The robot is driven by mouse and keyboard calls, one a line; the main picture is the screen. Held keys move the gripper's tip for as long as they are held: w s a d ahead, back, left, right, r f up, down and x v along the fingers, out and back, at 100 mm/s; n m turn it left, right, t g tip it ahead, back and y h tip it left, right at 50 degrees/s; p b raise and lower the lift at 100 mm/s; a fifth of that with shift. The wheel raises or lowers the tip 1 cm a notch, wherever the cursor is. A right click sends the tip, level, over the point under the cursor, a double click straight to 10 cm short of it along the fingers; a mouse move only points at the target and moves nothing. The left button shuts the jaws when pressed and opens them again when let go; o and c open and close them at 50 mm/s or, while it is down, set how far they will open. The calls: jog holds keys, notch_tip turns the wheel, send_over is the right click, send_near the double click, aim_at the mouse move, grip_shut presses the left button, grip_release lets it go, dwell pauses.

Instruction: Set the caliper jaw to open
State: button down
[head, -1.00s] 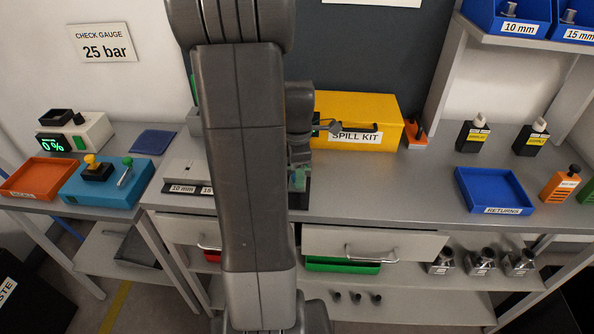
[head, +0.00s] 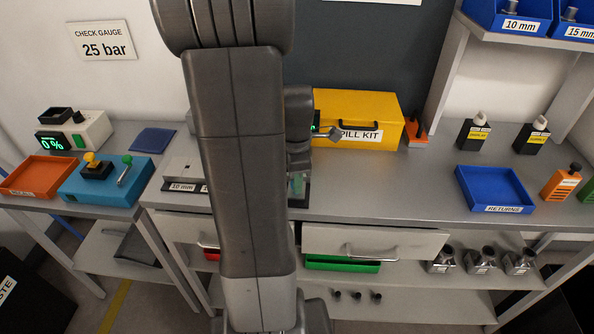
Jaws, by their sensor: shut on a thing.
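My gripper (head: 300,163) shows only in part at the right edge of my arm, low over the bench. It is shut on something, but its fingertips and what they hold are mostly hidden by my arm. Beside and below it is a dark fixture with a teal part (head: 298,184), also partly hidden. A short grey metal lever with a rounded end (head: 331,134) sticks out to the right from behind my arm, in front of the yellow spill kit. A small green-lit display shows at its base. I cannot make out the caliper jaw itself or its setting.
The yellow spill kit box (head: 362,110) stands close behind. A grey block labelled 10 mm (head: 181,170) lies left of my arm. A blue returns tray (head: 496,207) is at the right. The bench (head: 400,185) between is clear. A drawer handle (head: 368,255) juts out below.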

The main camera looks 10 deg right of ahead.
jog(key=shift+s+a, duration=0.1)
jog(key=shift+s, duration=0.25)
jog(key=c, duration=1.1)
grip_release()
jog(key=shift+s, duration=0.15)
jog(key=shift+c, duration=0.2)
notch_tip(320, 180, up, 14)
jog(key=shift+f, duration=0.1)
